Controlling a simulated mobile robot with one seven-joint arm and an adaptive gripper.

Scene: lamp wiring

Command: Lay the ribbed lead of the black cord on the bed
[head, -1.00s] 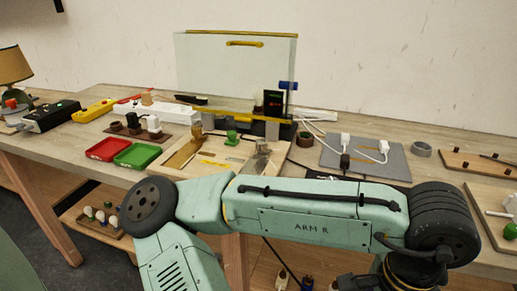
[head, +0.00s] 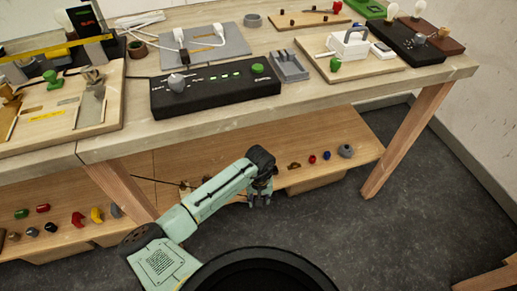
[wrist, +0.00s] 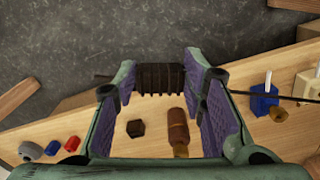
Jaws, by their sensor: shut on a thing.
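My gripper (head: 262,198) is low in front of the lower shelf in the head view. In the wrist view its purple-padded fingers (wrist: 160,80) are shut on a dark ribbed piece, the ribbed lead (wrist: 160,79). A thin black cord (wrist: 270,97) shows on the right of the fingers, and a short dark end pokes out on the left. In the head view the cord (head: 165,182) runs along the shelf behind my arm. A wooden board (head: 60,112) with clamps and a green knob is on the table at left; I cannot tell whether it is the bed.
The lower shelf (head: 330,170) holds several small coloured parts. A brown cylinder (wrist: 178,128) and a dark cube (wrist: 136,128) lie below my fingers. On the tabletop stand a black control box (head: 215,90) and a grey holder (head: 289,66). A table leg (head: 405,140) is at right.

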